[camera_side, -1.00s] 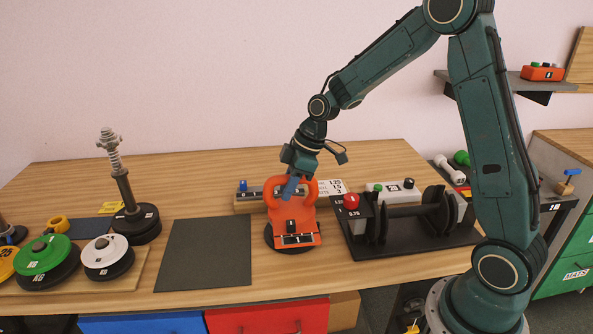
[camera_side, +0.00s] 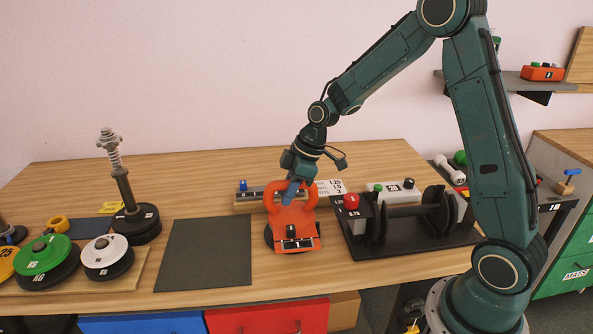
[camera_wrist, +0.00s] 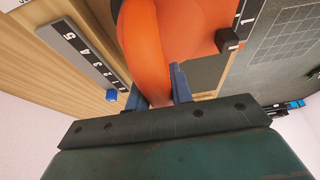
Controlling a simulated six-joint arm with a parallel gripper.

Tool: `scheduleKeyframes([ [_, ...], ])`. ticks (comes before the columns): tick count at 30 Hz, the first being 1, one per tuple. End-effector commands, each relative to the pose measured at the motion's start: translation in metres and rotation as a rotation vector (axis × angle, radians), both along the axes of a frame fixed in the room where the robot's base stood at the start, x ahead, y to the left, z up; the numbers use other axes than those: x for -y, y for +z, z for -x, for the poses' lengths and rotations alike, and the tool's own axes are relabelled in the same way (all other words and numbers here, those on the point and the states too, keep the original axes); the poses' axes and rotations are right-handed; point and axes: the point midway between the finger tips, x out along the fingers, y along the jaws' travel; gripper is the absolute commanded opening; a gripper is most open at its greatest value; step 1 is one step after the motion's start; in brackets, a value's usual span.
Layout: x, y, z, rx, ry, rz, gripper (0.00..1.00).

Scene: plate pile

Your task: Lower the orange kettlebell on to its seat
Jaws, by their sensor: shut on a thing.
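The orange kettlebell (camera_side: 296,222) is near the middle of the bench in the side view, roughly upright, with its handle on top. My gripper (camera_side: 290,194) comes down from above, and its blue fingers are shut on the handle. In the wrist view the orange handle (camera_wrist: 143,40) passes between the two blue fingers (camera_wrist: 158,88). A dark round seat (camera_side: 269,238) shows at the kettlebell's lower left. The kettlebell hides most of it, and I cannot tell whether the two touch.
A dark mat (camera_side: 205,255) lies to the left. A black rack with a dumbbell (camera_side: 405,211) stands close on the right. Weight plates (camera_side: 108,258) and a post (camera_side: 124,190) stand farther left.

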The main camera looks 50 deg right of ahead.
Motion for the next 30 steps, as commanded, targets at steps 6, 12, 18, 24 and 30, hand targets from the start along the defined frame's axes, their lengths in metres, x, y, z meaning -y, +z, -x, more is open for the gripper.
scheduleKeyframes([
  [6,0.000,0.002,-0.001,0.005,0.001,0.000,0.38],
  [12,0.000,0.001,0.000,0.002,0.001,0.000,0.48],
  [18,0.000,0.000,0.001,-0.003,0.000,0.000,0.48],
  [24,0.003,0.009,0.002,0.000,-0.001,0.000,0.48],
  [30,0.009,0.030,0.008,0.003,-0.001,0.001,0.48],
])
